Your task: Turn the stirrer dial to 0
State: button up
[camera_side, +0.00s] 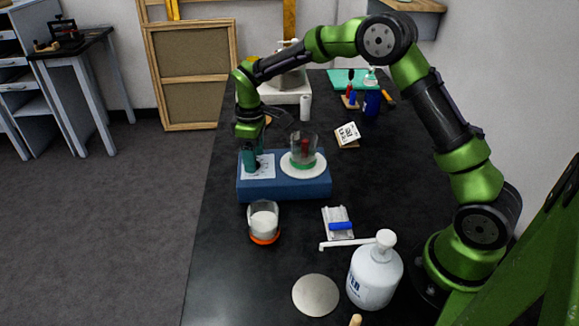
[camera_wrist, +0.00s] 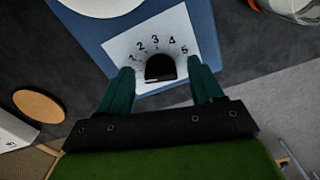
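The stirrer (camera_side: 285,190) is a blue box on the black bench in the side view, with a white round plate on its right half and a white dial panel on its left. In the wrist view the black dial (camera_wrist: 160,68) sits on the white panel (camera_wrist: 117,48), with printed numbers 1 to 5 around it; 0 and any pointer mark cannot be made out. My gripper (camera_wrist: 160,75) points down at the dial. Its two green fingers are apart, one on each side of the dial, with a gap visible on both sides. The side view shows my gripper (camera_side: 255,158) over the panel.
A glass beaker (camera_side: 304,148) with something red inside stands on the stirrer's plate, right of my gripper. A jar of white powder (camera_side: 263,222) stands in front.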

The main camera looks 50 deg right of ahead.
notch_tip(320, 180, up, 17)
dwell(0.6)
jog(key=s+m+t+y, duration=0.2)
jog(key=s+m+t, duration=0.5)
jog(key=s, duration=1.9)
jog(key=m, duration=0.3)
jog(key=shift+s+a+r, duration=0.2)
jog(key=shift+s+a, duration=0.15)
jog(key=shift+s, duration=0.05)
